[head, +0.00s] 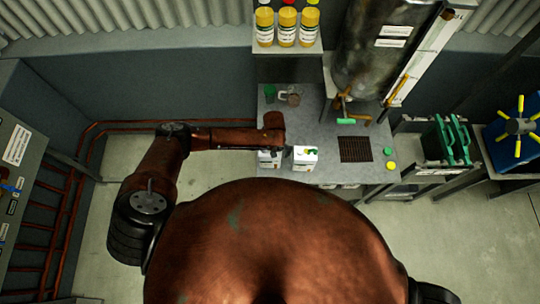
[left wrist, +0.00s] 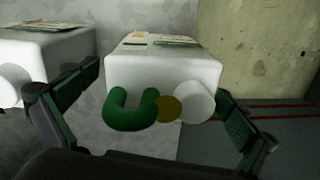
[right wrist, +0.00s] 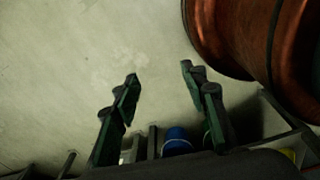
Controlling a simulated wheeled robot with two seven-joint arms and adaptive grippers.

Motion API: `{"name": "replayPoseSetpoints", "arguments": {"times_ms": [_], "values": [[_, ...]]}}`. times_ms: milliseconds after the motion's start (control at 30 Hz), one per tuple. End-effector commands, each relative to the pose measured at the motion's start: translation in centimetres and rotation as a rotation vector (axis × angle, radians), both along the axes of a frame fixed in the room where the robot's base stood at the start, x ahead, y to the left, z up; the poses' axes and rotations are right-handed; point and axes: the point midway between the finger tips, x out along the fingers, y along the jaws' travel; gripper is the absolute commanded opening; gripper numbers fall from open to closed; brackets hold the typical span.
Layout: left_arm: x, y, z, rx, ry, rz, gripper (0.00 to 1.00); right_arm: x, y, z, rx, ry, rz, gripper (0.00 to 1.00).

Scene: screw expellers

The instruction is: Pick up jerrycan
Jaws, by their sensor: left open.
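A white jerrycan (left wrist: 160,68) with a green U-shaped handle and round caps fills the middle of the left wrist view. In the head view it is the left one of two white cans (head: 268,158), partly hidden by my arm. My left gripper (left wrist: 157,90) is open, its fingers on either side of the can's near end; I cannot tell whether they touch it. The left gripper also shows in the head view (head: 273,133). My right gripper (right wrist: 160,82) is open and empty above the floor.
A second white can (head: 305,156) stands to the right on the grey table (head: 325,115). A dark grate (head: 355,149), a tap and small caps lie further right. Yellow bottles (head: 287,28) stand on a back shelf. Green jerrycans (head: 450,140) sit on a right-hand rack.

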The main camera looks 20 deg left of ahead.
Motion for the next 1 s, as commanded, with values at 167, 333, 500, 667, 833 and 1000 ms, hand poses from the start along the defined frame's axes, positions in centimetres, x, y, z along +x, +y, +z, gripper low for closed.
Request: {"name": "replayPoseSetpoints", "arguments": {"times_ms": [167,333,500,667,833,1000], "values": [[0.0,0.1,-0.3,-0.001,0.000,0.001,1.00,2.6,0.1,0.2,0.002,-0.034,0.007,0.40],[0.0,0.1,-0.3,-0.001,0.000,0.001,0.94,2.9,0.1,0.2,0.002,-0.038,0.008,0.40],[0.0,0.1,-0.3,-0.001,0.000,0.001,0.83,2.6,0.1,0.2,0.002,-0.033,0.007,0.40],[0.0,0.1,-0.3,-0.001,0.000,0.001,0.72,1.7,0.1,0.1,0.001,-0.022,0.005,0.40],[0.0,0.1,-0.3,0.000,0.000,0.001,0.60,1.4,0.1,0.1,0.001,-0.018,0.003,0.40],[0.0,0.1,-0.3,0.000,0.000,0.001,0.48,1.5,0.1,0.1,0.001,-0.019,0.004,0.40]]}}
